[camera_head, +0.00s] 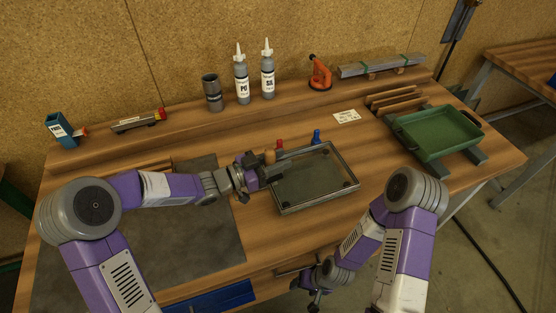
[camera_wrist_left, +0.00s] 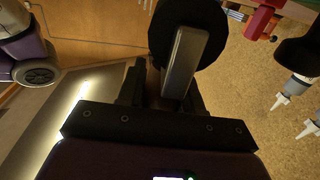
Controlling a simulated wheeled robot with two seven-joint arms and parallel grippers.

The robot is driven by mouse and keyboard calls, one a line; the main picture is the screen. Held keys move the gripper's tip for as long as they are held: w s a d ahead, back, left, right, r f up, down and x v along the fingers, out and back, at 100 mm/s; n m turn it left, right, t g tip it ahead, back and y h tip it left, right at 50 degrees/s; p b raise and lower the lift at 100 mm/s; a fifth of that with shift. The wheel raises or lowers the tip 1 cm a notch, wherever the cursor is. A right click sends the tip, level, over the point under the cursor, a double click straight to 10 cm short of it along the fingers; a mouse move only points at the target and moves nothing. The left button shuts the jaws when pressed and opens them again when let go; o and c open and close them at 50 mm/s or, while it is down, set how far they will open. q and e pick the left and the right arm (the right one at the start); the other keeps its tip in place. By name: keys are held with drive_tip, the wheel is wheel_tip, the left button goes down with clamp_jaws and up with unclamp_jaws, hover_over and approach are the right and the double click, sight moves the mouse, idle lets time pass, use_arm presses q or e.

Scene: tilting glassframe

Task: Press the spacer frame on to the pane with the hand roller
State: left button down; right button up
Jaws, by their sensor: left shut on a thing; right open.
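The spacer frame (camera_head: 347,155) lies as a thin rectangular rim along the edges of the glass pane (camera_head: 318,178) on the bench; I cannot tell whether it touches the pane all round. My left gripper (camera_head: 262,173) is at the pane's left edge, shut on the hand roller (camera_wrist_left: 184,62). In the left wrist view the roller's grey bar and black round part stand between the fingers. In the head view the roller is mostly hidden, with a tan end (camera_head: 270,157) showing. My right gripper (camera_head: 315,296) is open, low by the bench's front edge, away from the pane.
A red clamp (camera_head: 280,146) and a blue clamp (camera_head: 316,136) stand at the pane's back edge. A green tray (camera_head: 440,151) is at the right. Two bottles (camera_head: 241,82) and a dark cup (camera_head: 212,97) stand behind. A grey mat (camera_head: 205,240) lies at the left.

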use_arm(q)
drive_tip(key=shift+r+p, duration=2)
drive_tip(key=shift+r, duration=0.75)
